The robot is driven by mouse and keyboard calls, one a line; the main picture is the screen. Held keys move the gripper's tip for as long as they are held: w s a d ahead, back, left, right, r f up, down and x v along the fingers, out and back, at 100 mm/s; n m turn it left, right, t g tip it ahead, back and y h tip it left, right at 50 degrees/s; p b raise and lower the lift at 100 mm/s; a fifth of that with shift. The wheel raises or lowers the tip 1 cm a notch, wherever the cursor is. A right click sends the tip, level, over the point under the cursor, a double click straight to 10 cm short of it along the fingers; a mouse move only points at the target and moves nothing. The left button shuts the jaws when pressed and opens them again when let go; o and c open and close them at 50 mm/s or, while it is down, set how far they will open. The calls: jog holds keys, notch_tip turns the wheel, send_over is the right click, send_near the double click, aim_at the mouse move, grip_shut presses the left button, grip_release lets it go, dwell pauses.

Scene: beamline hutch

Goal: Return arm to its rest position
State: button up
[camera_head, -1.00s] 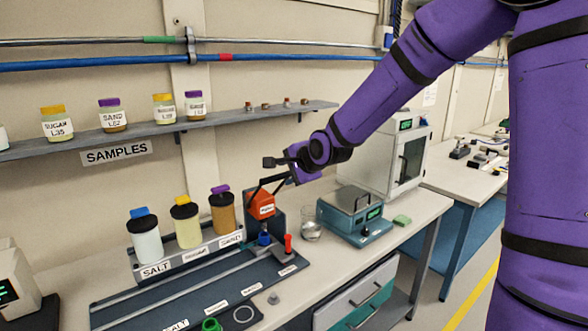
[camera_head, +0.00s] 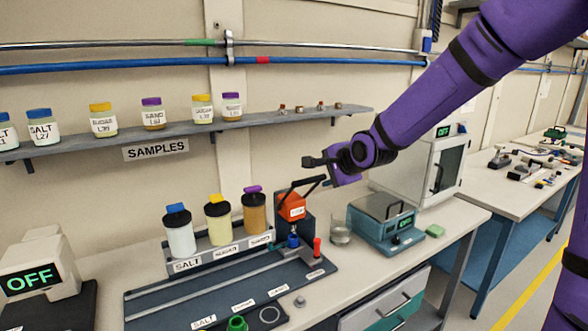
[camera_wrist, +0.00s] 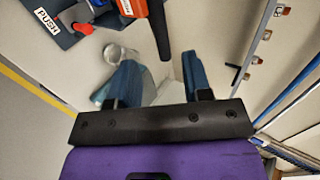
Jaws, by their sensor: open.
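My arm reaches in from the upper right in the head view, bent over the bench. My gripper (camera_head: 331,183) is just right of and above the orange press (camera_head: 291,208). In the wrist view its two fingers (camera_wrist: 160,72) are apart with nothing held between them. The black lever (camera_wrist: 160,35) of the press lies just beyond the fingertips, seemingly clear of them. In the head view the lever (camera_head: 300,187) runs from the press toward my gripper. Exact fingertip clearance cannot be told.
A clear beaker (camera_head: 340,234) and a teal balance (camera_head: 385,224) stand right of the press. Three lidded jars (camera_head: 217,224) stand in a labelled rack to its left. The samples shelf (camera_head: 200,135) runs behind, and a white cabinet (camera_head: 411,185) stands behind the balance.

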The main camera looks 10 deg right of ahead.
jog(key=s+d+r+n+g+h, duration=0.1)
jog(key=s+d+r+n, duration=0.1)
jog(key=s, duration=1)
jog(key=s+d+r+n+g+h, duration=0.1)
jog(key=s+d+r+n+g, duration=0.1)
jog(key=s+r+n, duration=0.2)
jog(key=s+d+r+n+g+h, duration=0.1)
jog(key=s+n, duration=0.7)
jog(key=s, duration=1.2)
jog(key=shift+d+r+g, duration=0.55)
jog(key=shift+r+g, duration=0.05)
jog(key=shift+r, duration=0.3)
